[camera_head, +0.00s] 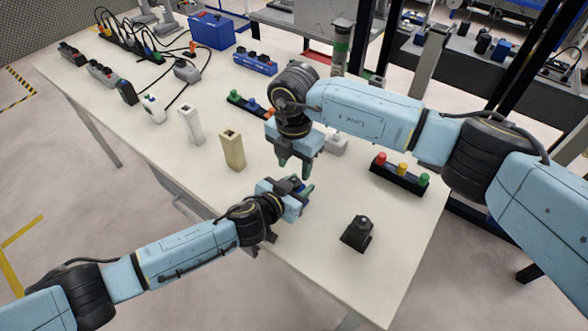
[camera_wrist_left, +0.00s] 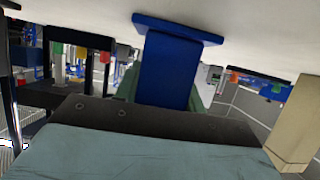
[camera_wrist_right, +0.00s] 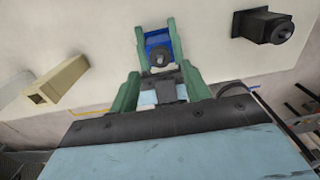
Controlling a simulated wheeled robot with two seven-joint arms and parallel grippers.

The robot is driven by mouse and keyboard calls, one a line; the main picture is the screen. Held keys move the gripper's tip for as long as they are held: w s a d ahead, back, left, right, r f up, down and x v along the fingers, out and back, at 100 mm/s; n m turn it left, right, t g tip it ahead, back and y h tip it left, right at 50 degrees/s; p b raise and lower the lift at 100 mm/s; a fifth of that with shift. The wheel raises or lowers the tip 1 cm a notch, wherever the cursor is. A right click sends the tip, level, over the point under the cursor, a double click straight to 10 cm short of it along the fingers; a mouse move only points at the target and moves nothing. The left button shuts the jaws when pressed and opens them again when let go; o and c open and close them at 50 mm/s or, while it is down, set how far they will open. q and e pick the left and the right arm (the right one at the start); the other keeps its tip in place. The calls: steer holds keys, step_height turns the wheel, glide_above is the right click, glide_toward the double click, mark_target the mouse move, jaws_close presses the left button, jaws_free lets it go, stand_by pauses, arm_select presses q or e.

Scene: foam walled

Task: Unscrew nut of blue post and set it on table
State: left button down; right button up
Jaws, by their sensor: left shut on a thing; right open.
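The blue post stands on the table and shows in the left wrist view (camera_wrist_left: 170,65) as a square blue column on a wider blue base. My left gripper (camera_head: 300,190) is shut around it from the side. In the right wrist view the post's blue top (camera_wrist_right: 157,41) shows between the left gripper's green fingers, with a small grey round piece (camera_wrist_right: 160,58) on it; I cannot tell nut from stud. My right gripper (camera_head: 294,166) points down above the post. Its green fingers (camera_wrist_right: 160,92) are spread, with nothing visibly held. The table (camera_head: 300,260) is pale.
A black post (camera_head: 357,232) stands to the right, a beige post (camera_head: 232,152) and white post (camera_head: 191,126) to the left. A button box (camera_head: 400,173) with red, yellow and green caps lies at the right edge.

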mark_target(294, 179)
step_height(294, 179, up, 3)
step_height(294, 179, down, 8)
steer(key=shift+r, duration=0.1)
stand_by(0.4)
steer(key=c, duration=1)
steer(key=o, duration=1.1)
steer(key=shift+r, duration=0.1)
steer(key=shift+r, duration=2.2)
arm_select(q)
steer(key=c, duration=0.8)
jaws_free()
